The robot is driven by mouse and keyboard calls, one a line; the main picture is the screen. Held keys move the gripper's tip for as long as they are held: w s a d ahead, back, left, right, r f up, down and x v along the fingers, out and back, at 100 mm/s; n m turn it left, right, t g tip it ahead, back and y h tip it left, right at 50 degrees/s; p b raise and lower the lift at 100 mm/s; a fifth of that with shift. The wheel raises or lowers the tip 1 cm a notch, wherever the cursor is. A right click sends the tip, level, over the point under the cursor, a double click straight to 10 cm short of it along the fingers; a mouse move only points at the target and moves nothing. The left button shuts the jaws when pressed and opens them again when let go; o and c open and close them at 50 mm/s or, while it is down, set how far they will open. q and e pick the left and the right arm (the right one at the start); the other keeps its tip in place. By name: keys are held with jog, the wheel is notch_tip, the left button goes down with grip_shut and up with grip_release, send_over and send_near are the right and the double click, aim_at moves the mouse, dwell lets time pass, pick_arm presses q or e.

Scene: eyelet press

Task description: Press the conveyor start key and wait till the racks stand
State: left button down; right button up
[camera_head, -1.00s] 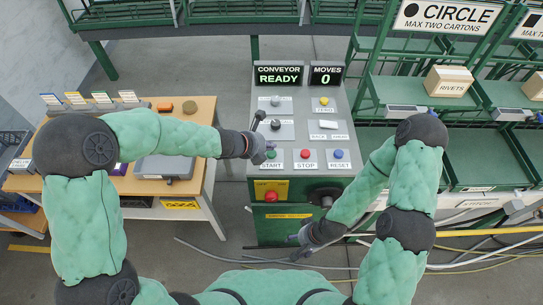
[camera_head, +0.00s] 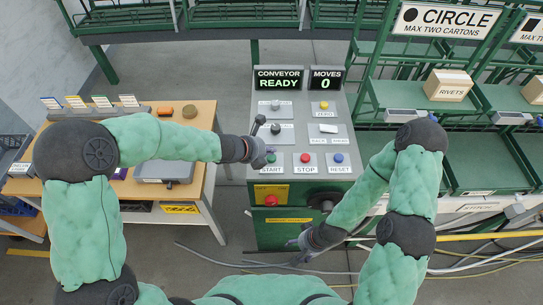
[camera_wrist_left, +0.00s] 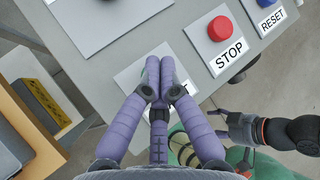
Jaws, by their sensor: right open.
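The control panel (camera_head: 340,115) stands in the middle with a display reading CONVEYOR READY (camera_head: 278,79). The green START key (camera_head: 271,158) is at its front left, partly covered by my left gripper (camera_head: 268,151). In the left wrist view my left gripper (camera_wrist_left: 160,68) has its two purple fingers together over the START plate. They hide most of the key and part of its label. Contact with the key cannot be told. My right gripper (camera_head: 298,242) is open and low in front of the panel, apart from it. No racks can be made out clearly as moving.
The red STOP key (camera_head: 305,158) and blue RESET key (camera_head: 339,158) sit right of START. A red knob (camera_head: 270,200) is on the panel's front. A wooden table (camera_head: 200,120) stands left, green shelving (camera_head: 480,160) right. Cables lie on the floor.

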pick_arm(q)
jog(key=shift+f, duration=0.1)
dwell(0.4)
jog(key=shift+f+b, duration=0.3)
jog(key=shift+b, duration=0.1)
